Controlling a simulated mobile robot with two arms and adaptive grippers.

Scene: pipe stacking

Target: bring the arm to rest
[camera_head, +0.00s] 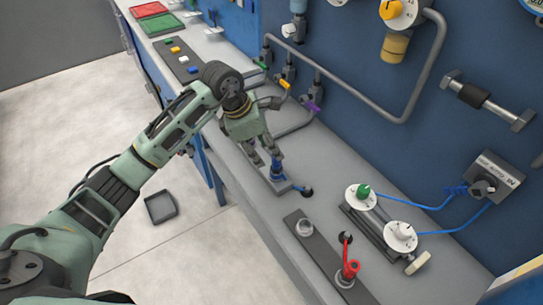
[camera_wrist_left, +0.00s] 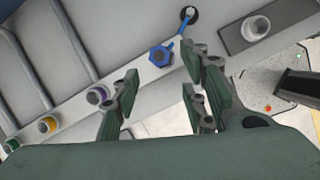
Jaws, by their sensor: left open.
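My left arm comes in from the left in the head view and reaches over the grey bench (camera_head: 323,194). My left gripper (camera_head: 266,159) points down beside a blue fitting (camera_head: 277,171) on a small base plate. In the left wrist view its two fingers (camera_wrist_left: 160,92) are spread, with nothing held between them. The blue fitting (camera_wrist_left: 161,56) shows there just beyond the fingers, with a blue handle and dark knob (camera_wrist_left: 189,13) past it. I cannot tell from these views whether a finger touches the fitting. My right gripper is not in view.
Pipes with green, yellow and purple (camera_head: 313,107) valve handles stand behind the gripper along the blue wall. A red-handled valve (camera_head: 349,271) and two white dials (camera_head: 401,236) are on the nearer bench. A dark tray (camera_head: 160,207) lies on the open floor.

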